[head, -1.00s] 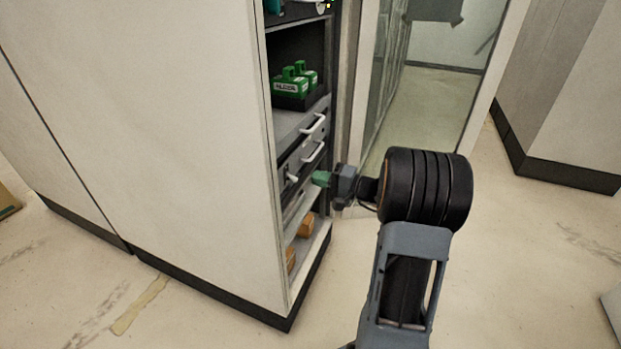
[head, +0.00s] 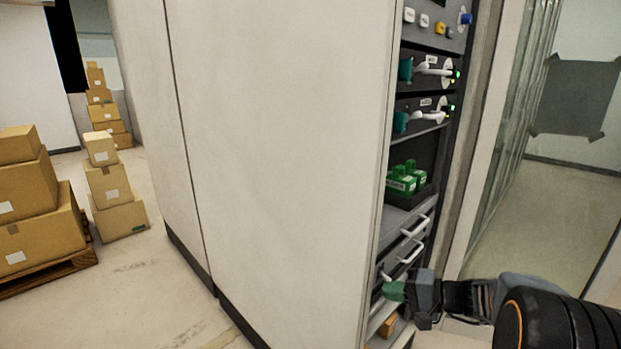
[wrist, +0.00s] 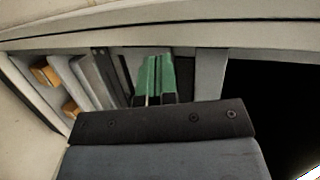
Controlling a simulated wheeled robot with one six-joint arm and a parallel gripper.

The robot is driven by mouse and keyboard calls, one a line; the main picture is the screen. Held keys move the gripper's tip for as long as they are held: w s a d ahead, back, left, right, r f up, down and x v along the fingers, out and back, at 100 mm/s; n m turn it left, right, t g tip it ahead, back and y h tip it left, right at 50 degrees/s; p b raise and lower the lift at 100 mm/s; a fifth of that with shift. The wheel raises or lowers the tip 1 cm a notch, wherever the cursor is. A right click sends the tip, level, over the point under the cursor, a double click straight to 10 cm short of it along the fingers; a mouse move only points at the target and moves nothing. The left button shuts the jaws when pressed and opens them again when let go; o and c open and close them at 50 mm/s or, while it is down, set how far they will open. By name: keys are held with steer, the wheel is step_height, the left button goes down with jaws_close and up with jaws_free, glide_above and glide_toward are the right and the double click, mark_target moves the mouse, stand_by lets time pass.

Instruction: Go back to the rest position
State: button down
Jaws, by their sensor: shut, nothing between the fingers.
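My gripper (head: 394,291) shows at the lower right of the head view, with green fingertips. It is at the open front of the tall cabinet, just below the white drawer handles. Its fingers are shut with nothing between them. In the wrist view the green fingers (wrist: 155,80) lie close together, pointing away past the dark wrist edge. I cannot tell whether the fingertips touch the cabinet. My black arm joint fills the lower right corner of the head view.
The cabinet's pale side panel (head: 280,150) fills the middle. Its front holds white drawer handles (head: 410,254), green padlock-like blocks (head: 403,180) and units with teal-ended handles (head: 430,68). Cardboard boxes (head: 35,235) stand at left. A glass partition (head: 515,110) is at right.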

steer(key=s+a+r+n+g+h+p, duration=0.45)
steer(key=s+a+r+g+p, duration=0.2)
steer(key=s+r+p, duration=0.3)
steer(key=s+d+r+n+t+h+p, duration=0.2)
steer(key=s+r+h+p, duration=0.4)
steer(key=r+h+p, duration=0.1)
steer(key=shift+r+t+h+p, duration=0.35)
steer(key=shift+r+h, duration=0.1)
steer(key=shift+r, duration=0.4)
steer(key=c, duration=1.8)
jaws_free()
